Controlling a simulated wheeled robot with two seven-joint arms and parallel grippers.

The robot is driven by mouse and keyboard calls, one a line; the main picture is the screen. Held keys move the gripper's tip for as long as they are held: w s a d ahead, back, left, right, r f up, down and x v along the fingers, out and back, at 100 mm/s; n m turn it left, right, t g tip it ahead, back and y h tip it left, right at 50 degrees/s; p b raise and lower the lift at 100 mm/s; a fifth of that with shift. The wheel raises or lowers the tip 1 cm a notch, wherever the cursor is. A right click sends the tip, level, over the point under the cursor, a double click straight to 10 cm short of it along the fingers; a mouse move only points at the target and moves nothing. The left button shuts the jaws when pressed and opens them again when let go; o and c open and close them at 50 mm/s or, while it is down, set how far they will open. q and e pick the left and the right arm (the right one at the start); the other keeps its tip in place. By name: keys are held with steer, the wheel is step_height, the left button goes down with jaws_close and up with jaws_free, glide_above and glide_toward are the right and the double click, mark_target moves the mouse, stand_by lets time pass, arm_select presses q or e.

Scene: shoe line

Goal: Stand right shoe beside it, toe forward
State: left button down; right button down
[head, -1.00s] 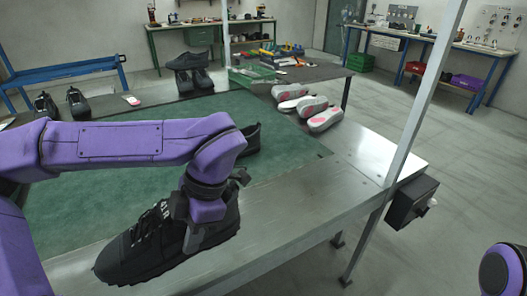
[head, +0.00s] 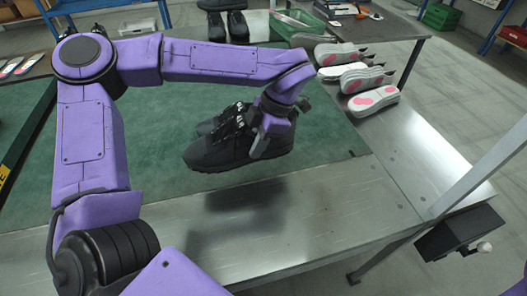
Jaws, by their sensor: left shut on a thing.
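A black lace-up shoe (head: 225,150) hangs in my left gripper (head: 268,137), which is shut on its heel end. Its toe points left in the head view, and a dark shadow on the metal below shows it raised. A second black shoe (head: 208,126) shows just behind it, mostly hidden by the held shoe; whether the two touch I cannot tell. The green mat (head: 110,130) spreads under and behind them. My right gripper is out of view.
Several white-and-pink soles (head: 373,98) lie at the mat's right. More black shoes (head: 238,25) stand at the back beside a green crate (head: 300,20). A bare metal strip (head: 330,215) runs along the front. A metal post (head: 475,170) and a dark box (head: 460,232) are at right.

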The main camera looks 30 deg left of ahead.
arm_select(q)
steer(key=w+f, duration=0.2)
steer(key=f, duration=0.1)
steer(key=w+a+f, duration=0.1)
steer(key=w+f, duration=0.1)
steer(key=shift+f, duration=0.1)
steer(key=f, duration=0.3)
steer(key=shift+w+a+f, duration=0.1)
steer(key=shift+w+f, duration=0.1)
steer(key=shift+f, duration=0.05)
steer(key=shift+s, duration=0.1)
steer(key=c, duration=1.1)
jaws_free()
steer(key=shift+f, duration=0.1)
steer(key=v, duration=1.2)
